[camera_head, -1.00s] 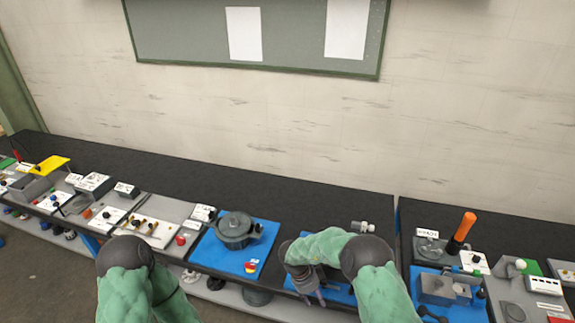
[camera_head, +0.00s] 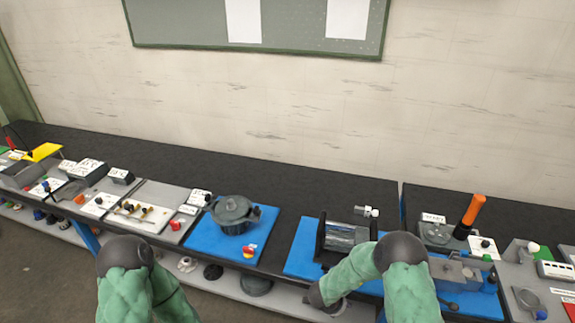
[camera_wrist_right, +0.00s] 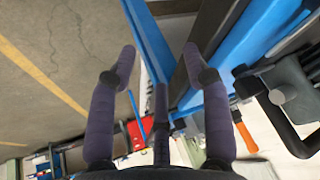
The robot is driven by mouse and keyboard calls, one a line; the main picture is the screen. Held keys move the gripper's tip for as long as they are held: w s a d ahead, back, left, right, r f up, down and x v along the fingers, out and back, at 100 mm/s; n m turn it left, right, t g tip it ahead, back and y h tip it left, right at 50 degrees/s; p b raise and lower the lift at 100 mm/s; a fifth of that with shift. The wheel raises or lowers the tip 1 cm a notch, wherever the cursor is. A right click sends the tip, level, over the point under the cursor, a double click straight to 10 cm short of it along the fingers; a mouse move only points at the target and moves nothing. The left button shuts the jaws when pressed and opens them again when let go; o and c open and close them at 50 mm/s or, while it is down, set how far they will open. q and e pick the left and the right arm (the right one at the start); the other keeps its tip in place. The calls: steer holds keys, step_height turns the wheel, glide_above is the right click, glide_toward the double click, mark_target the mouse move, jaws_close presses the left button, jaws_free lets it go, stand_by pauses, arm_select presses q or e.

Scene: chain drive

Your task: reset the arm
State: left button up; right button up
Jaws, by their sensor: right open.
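My right gripper (camera_wrist_right: 158,62) is open and empty in the right wrist view, its two dark purple fingers spread apart. Floor and the bench's blue and dark edges lie beyond the fingers. In the head view my right arm bends down in front of the bench, with its wrist low at the front edge; its fingers cannot be made out there. A black-framed device with a grey roller (camera_head: 346,236) stands on a blue mat (camera_head: 301,257) just behind my right arm. Of my left arm only upper parts show at the lower left; its gripper is out of view.
A dark round pot-like device (camera_head: 232,213) and a red-and-yellow button (camera_head: 249,251) sit on another blue mat. An orange-handled tool (camera_head: 472,212) stands at the right. Panels with small parts fill the left bench. The rear black bench strip (camera_head: 270,185) is clear.

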steer(key=s+a+f+n+y+b, duration=0.2)
steer(key=s+f+n+b, duration=0.15)
steer(key=s+f, duration=0.25)
steer(key=s+a+f+n+y+b, duration=0.2)
steer(key=s+f+n+y+b, duration=0.1)
steer(key=s+f+b, duration=0.3)
steer(key=s+a+f+n+g+y+b, duration=0.1)
steer(key=s+a+f+n+b, duration=0.1)
steer(key=s, duration=0.4)
steer(key=s+a+f+n+g+y+b, duration=0.1)
steer(key=s+a+n+g+y+b, duration=0.1)
steer(key=s, duration=0.5)
steer(key=shift+a+f+n+y, duration=0.3)
steer(key=shift+a+f+n, duration=0.05)
steer(key=shift+f+n, duration=0.1)
